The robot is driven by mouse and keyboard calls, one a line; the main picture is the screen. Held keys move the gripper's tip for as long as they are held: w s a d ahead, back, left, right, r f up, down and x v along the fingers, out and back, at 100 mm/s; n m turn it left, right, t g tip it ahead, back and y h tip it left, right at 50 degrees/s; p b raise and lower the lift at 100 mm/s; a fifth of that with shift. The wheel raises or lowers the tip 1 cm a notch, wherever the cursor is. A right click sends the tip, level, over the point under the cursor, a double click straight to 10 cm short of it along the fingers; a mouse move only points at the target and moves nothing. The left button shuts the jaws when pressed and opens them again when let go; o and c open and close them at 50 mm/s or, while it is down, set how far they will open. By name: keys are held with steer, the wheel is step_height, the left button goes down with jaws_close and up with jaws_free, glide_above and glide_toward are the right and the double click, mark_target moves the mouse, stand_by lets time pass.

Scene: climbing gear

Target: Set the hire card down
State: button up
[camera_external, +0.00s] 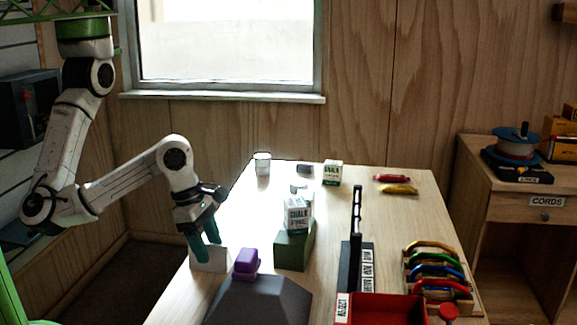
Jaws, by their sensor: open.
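A plain white, card-like piece (212,262) is at the table's left edge, partly covered by my fingers. I take it to be the hire card, but no print on it is readable. My gripper (206,248) has teal fingers that point down, open, in front of this white piece. I cannot tell whether the fingers touch it. Its lower edge looks to be at the table top (385,222).
Right of my gripper are a purple block (246,263) on a dark grey sloped block (260,303), and a chalk box (297,214) on a green block (293,250). A black upright stand (356,235), a red tray (385,309) and coloured carabiners (435,267) stand farther right.

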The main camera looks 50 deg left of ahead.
steer(key=v, duration=1.1)
